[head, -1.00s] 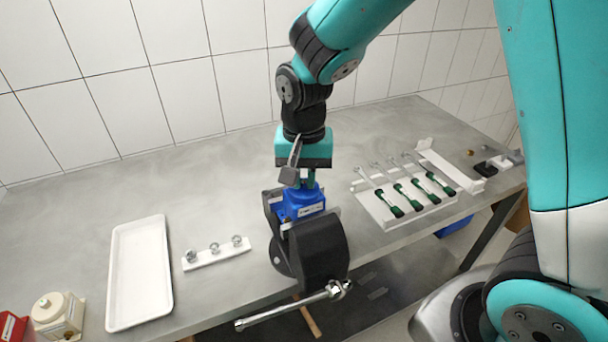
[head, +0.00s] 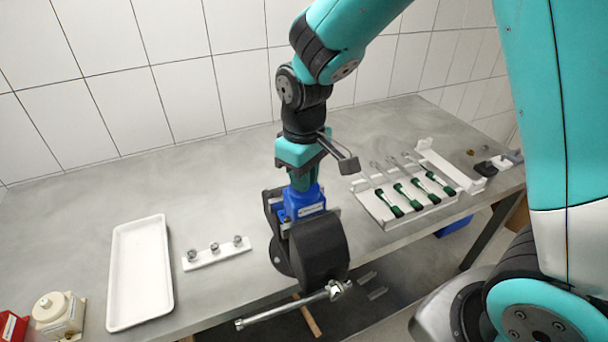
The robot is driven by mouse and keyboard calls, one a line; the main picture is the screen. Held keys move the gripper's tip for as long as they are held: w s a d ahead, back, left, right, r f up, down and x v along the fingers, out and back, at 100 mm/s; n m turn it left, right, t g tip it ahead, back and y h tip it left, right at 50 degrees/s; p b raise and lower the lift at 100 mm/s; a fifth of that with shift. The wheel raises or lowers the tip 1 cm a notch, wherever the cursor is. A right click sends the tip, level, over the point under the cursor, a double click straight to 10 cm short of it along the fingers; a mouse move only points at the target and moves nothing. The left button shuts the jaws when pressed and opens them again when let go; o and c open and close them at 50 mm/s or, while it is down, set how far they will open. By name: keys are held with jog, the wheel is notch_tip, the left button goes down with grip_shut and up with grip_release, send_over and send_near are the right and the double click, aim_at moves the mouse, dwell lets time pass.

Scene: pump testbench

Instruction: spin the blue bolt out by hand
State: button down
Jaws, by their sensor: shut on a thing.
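My gripper (head: 302,184) points straight down over the blue pump block (head: 304,203), which is clamped in the black vise (head: 318,250) at the table's front edge. The gripper is shut at the top of the block. The blue bolt itself is hidden between the fingers and the block, so I cannot tell how far out it stands. A grey bracket on my wrist sticks out to the right.
A white tray (head: 117,276) and a white strip with several metal nuts (head: 214,248) lie to the left. The vise handle (head: 285,308) sticks out in front. The table behind the vise is clear.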

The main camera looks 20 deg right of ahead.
jog(key=n, duration=0.3)
jog(key=shift+n, duration=2.2)
jog(key=c, duration=1.1)
grip_release()
jog(key=shift+r, duration=0.1)
notch_tip(320, 180, up, 17)
jog(key=b, duration=0.2)
jog(key=shift+r+b, duration=0.15)
jog(key=shift+b, duration=0.25)
